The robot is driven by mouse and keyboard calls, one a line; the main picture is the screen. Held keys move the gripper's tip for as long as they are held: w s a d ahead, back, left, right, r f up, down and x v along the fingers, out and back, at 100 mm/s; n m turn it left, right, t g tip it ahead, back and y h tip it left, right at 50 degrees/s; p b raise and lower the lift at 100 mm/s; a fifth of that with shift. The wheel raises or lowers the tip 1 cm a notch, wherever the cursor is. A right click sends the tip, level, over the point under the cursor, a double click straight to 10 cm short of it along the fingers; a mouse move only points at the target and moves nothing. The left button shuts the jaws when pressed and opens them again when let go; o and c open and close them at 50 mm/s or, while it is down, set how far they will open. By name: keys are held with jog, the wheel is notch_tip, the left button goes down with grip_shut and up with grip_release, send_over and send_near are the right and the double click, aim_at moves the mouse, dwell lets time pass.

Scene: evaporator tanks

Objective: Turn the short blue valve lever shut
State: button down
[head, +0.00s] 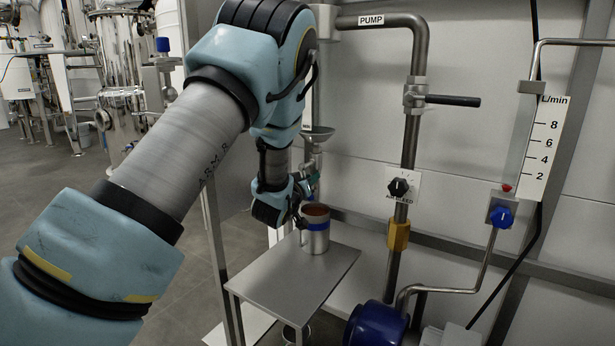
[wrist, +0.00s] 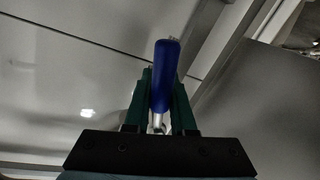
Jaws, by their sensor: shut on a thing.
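The short blue valve lever (wrist: 166,68) shows in the wrist view, standing up between the two green fingers of my gripper (wrist: 162,90). The fingers are closed on both its sides, and its rounded end sticks out past their tips. A bright metal piece shows at its lower end, between the fingers. In the head view my gripper (head: 310,184) is at the pipe behind the small table, just above and left of a cup. There the lever is hidden by my arm and gripper, and its angle to the pipe cannot be told.
A metal cup with a blue band (head: 315,230) and brown contents stands on a small grey table (head: 285,275), close to my gripper. To the right are a black pipe handle (head: 452,100), a black knob (head: 398,187), a blue knob (head: 501,217) and a blue pump (head: 375,323).

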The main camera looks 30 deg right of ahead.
jog(key=shift+s+d+n, duration=0.1)
jog(key=shift+s+n, duration=0.05)
jog(key=shift+n, duration=0.15)
jog(key=c, duration=0.8)
grip_release()
jog(key=shift+o, duration=0.2)
jog(key=v, duration=1)
jog(key=shift+s+a+p, duration=0.2)
jog(key=shift+a+p, duration=0.15)
jog(key=shift+p, duration=0.1)
jog(key=shift+r, duration=0.1)
